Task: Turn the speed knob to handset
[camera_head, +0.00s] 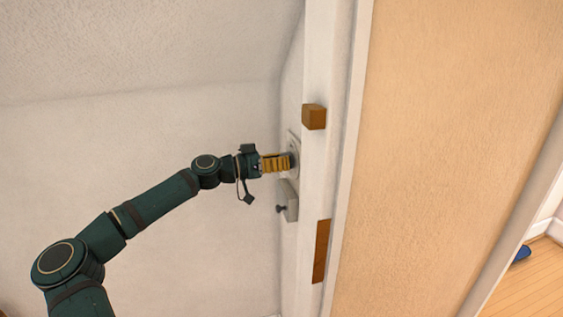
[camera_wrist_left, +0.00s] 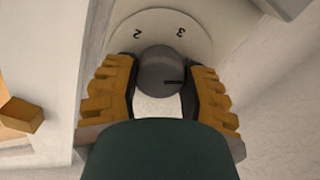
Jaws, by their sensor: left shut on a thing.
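The speed knob (camera_wrist_left: 160,72) is a round grey knob with a dark pointer line, on a pale round dial plate (camera_wrist_left: 206,42). In the left wrist view, the plate shows the numbers 2 and 3 upside down; its other marks are hidden, and I see no handset mark. The pointer line points to the right in that view. My left gripper (camera_wrist_left: 160,78) has its ochre fingers on both sides of the knob and is shut on it. In the head view, my left gripper (camera_head: 290,161) reaches the dial on the wall beside the white post. My right gripper is not in view.
A wooden block (camera_head: 314,117) sticks out from the white post, above and right of my gripper. A small grey box (camera_head: 290,202) with a dark knob is just below the dial. A brown plate (camera_head: 321,251) is lower on the post. Open space lies left.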

